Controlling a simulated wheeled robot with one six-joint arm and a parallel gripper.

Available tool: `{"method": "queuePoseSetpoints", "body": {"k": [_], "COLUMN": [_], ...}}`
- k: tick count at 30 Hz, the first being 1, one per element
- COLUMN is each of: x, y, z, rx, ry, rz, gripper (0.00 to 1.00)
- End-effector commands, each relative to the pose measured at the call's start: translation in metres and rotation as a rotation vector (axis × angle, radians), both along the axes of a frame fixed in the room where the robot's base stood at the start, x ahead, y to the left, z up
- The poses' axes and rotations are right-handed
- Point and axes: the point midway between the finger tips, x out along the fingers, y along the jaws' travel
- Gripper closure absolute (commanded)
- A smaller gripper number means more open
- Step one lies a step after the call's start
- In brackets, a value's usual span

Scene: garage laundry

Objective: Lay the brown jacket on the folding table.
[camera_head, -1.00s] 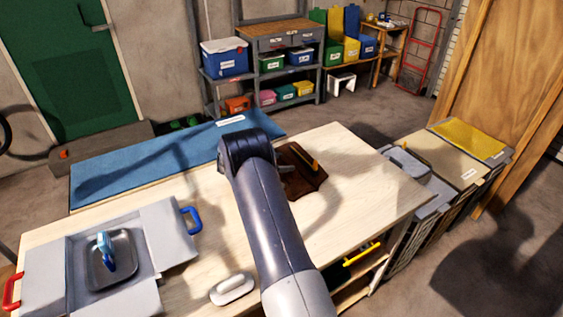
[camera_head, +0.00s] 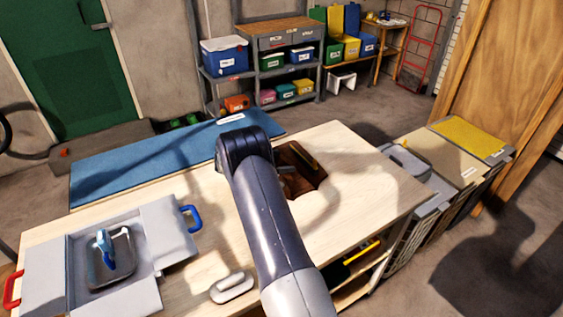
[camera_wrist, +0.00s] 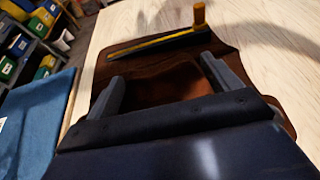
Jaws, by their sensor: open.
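The brown jacket (camera_head: 310,174) lies on a light wooden tabletop (camera_head: 352,160), just beyond my arm, partly hidden by it. It also shows in the wrist view (camera_wrist: 112,66) as a dark brown spread with a redder brown patch between my fingers. My gripper (camera_wrist: 168,84) is open, its two dark fingers apart and low over the jacket. I cannot tell whether they touch it. A yellow-and-dark bar with an upright knob (camera_wrist: 175,43) lies on or over the jacket. A blue labelled surface (camera_head: 150,163) adjoins the tabletop's far side; I cannot tell which is the folding table.
A grey opened case (camera_head: 165,230) with blue and red handles is on the left of the tabletop. A grey-white handled block (camera_head: 232,287) sits near my arm. Grey bins (camera_head: 420,165) stand close on the right. The tabletop right of the jacket is clear.

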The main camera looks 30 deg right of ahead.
Motion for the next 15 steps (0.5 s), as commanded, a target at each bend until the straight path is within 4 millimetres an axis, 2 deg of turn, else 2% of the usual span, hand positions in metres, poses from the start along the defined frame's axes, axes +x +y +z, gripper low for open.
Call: {"method": "queuePoseSetpoints", "body": {"k": [9, 15], "x": [0.005, 0.007], "y": [0.062, 0.092], "z": [0.024, 0.037], "rx": [0.000, 0.000], "ry": [-0.005, -0.002], "rz": [0.006, 0.005], "gripper": [0.15, 0.15]}}
